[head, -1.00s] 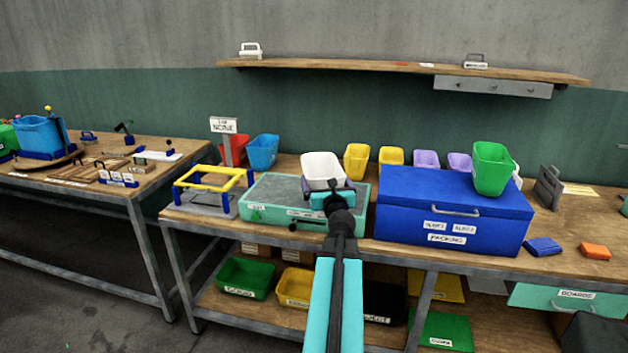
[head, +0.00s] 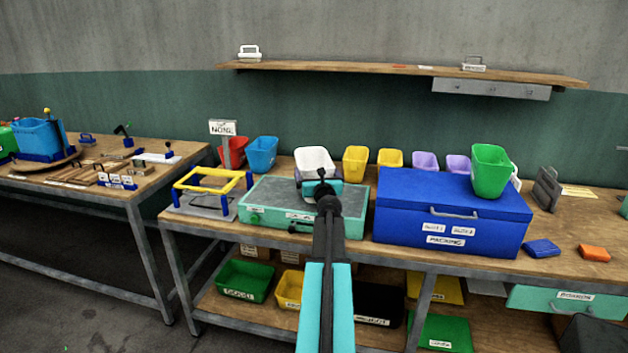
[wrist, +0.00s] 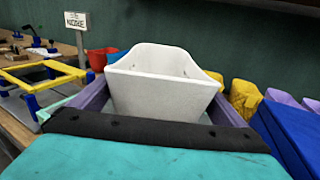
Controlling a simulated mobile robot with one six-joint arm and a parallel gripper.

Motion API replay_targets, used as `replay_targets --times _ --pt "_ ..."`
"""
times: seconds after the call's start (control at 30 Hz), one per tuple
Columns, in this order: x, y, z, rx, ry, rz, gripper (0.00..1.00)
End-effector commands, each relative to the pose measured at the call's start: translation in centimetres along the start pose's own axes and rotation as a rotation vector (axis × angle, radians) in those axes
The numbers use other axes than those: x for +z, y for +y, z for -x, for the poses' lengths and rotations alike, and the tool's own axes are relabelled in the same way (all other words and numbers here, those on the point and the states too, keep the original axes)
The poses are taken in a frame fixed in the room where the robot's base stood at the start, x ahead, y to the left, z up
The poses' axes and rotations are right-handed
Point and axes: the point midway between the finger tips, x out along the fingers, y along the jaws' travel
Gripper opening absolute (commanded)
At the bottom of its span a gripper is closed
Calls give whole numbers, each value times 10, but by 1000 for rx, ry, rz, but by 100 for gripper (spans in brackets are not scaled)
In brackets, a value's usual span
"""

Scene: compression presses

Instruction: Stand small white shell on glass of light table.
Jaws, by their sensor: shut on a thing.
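The small white shell (head: 314,159) is an open-topped, tapered bin. It is upright at the back of the light table in the head view and fills the middle of the wrist view (wrist: 160,85). My gripper (head: 319,180) is shut on it, with a purple finger on each side in the wrist view. The light table (head: 265,218) is a teal box with a grey glass top (head: 268,192). My arm hides part of it. The shell's underside is hidden, so I cannot tell whether it touches the glass.
A yellow frame on blue posts (head: 210,182) stands left of the light table. A big blue packing box (head: 450,215) with a green shell (head: 490,170) on it stands to the right. Red, blue, yellow and purple shells line the back. The glass is bare at left.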

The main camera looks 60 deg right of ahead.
Motion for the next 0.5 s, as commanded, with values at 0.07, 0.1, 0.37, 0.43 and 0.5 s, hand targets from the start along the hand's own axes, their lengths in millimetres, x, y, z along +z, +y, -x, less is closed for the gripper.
replay_targets --times 0.07,0.1,0.37,0.43,0.5 --pt "0 0 -10 0 0 0 72" --pt "-1 0 -12 0 0 0 72" --pt "-1 1 -16 0 -1 0 72" --pt "-1 1 -16 0 -1 0 72" --pt "-1 1 -16 0 -1 0 72"
